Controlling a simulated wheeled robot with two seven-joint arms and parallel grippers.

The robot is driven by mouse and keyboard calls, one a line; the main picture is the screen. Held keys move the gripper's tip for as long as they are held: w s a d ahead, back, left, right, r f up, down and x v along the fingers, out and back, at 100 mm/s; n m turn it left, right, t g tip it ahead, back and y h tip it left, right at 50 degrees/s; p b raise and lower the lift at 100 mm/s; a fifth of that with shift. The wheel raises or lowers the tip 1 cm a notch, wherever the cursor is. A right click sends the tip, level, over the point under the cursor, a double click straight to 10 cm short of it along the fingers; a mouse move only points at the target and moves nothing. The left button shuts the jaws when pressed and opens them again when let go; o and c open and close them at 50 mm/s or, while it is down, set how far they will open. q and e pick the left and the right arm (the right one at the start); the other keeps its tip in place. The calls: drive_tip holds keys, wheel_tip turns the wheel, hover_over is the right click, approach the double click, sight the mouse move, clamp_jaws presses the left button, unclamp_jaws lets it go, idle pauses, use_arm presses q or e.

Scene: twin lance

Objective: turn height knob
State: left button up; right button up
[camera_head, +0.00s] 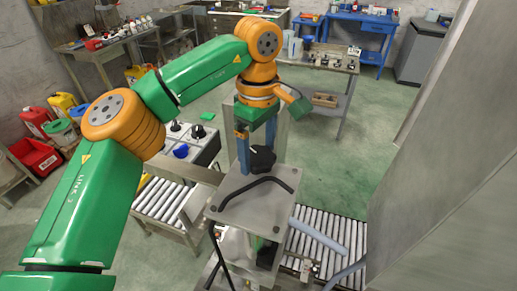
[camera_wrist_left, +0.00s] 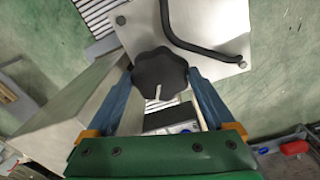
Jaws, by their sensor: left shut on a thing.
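The height knob (camera_wrist_left: 160,72) is black and lobed, with a pale pointer line on it, in the left wrist view. It also shows in the head view (camera_head: 262,159), at the back edge of a grey metal plate (camera_head: 262,204). My left gripper (camera_wrist_left: 160,82) has blue fingers, one on each side of the knob, and is shut on it. In the head view my left gripper (camera_head: 243,152) reaches down from above to the knob, and its far finger is mostly hidden. My right gripper is not in view.
A bent black handle (camera_head: 255,186) lies across the plate. Roller conveyors (camera_head: 168,203) stand left and right of the machine. A control box with black knobs and a blue one (camera_head: 182,150) is to the left. A large grey panel (camera_head: 450,200) fills the right side.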

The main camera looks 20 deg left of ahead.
sight(258, 156)
use_arm(q)
drive_tip(key=n, duration=0.7)
drive_tip(key=shift+r, duration=0.1)
drive_tip(key=n, duration=0.6)
drive_tip(key=shift+n, duration=0.4)
drive_tip(key=n, duration=0.6)
drive_tip(key=shift+b, duration=0.35)
drive_tip(key=n+b, duration=0.1)
drive_tip(key=n, duration=0.5)
drive_tip(key=shift+n, duration=0.3)
drive_tip(key=o, duration=1.1)
wheel_tip(258, 156, up, 6)
drive_tip(key=shift+f+p, duration=0.1)
drive_tip(key=shift+p, duration=0.7)
drive_tip(key=shift+s+d+r, duration=0.1)
drive_tip(key=shift+s+r, duration=0.05)
drive_tip(key=shift+r, duration=0.45)
